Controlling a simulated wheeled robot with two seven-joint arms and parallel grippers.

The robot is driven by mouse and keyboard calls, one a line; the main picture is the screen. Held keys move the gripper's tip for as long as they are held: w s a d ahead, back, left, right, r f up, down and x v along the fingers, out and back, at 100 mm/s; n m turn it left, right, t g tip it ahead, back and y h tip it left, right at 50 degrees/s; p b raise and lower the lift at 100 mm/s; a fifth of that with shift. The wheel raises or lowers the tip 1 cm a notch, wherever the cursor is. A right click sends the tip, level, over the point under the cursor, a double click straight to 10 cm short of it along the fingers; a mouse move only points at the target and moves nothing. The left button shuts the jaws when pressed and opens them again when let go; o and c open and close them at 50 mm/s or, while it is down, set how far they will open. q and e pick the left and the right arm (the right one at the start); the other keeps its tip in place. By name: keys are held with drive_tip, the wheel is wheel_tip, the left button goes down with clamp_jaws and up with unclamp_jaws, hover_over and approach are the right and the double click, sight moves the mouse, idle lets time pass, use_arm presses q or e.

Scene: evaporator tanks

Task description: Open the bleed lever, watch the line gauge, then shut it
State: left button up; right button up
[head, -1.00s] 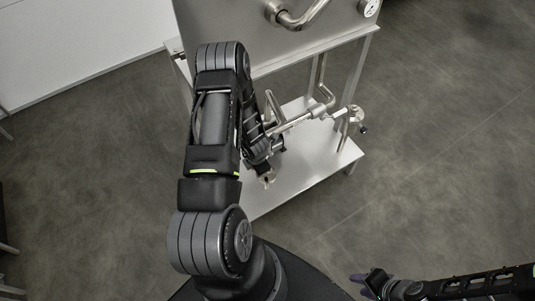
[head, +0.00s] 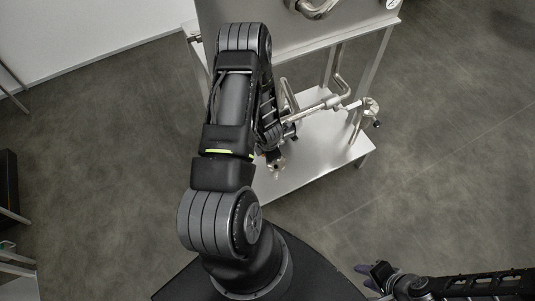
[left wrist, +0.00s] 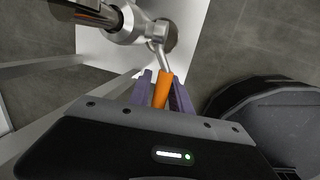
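The bleed lever (left wrist: 161,90) has an orange handle on a metal stem below a steel valve body in the left wrist view. My left gripper (left wrist: 163,84) has its purple fingers close on both sides of the handle and looks shut on it.
A steel tank (head: 300,38) stands on a frame with a lower shelf (head: 318,168). A horizontal pipe (head: 318,108) ends at a fitting (head: 371,106) on the right. Floor is clear to the right. Dark furniture stands at the left edge.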

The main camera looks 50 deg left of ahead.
use_arm(q)
drive_tip(key=v, duration=0.7)
drive_tip(key=shift+r, duration=0.2)
idle(0.4)
drive_tip(key=s+d+r+m+h, duration=0.1)
drive_tip(key=s+d+m+h, duration=0.2)
drive_tip(key=d+m, duration=1.2)
drive_tip(key=s+d+r+m+g+h, duration=0.1)
drive_tip(key=s+d+m+h, duration=0.2)
drive_tip(key=s+d+m, duration=0.4)
drive_tip(key=d+m, duration=0.9)
drive_tip(key=d, duration=0.4)
drive_tip(key=shift+r, duration=0.1)
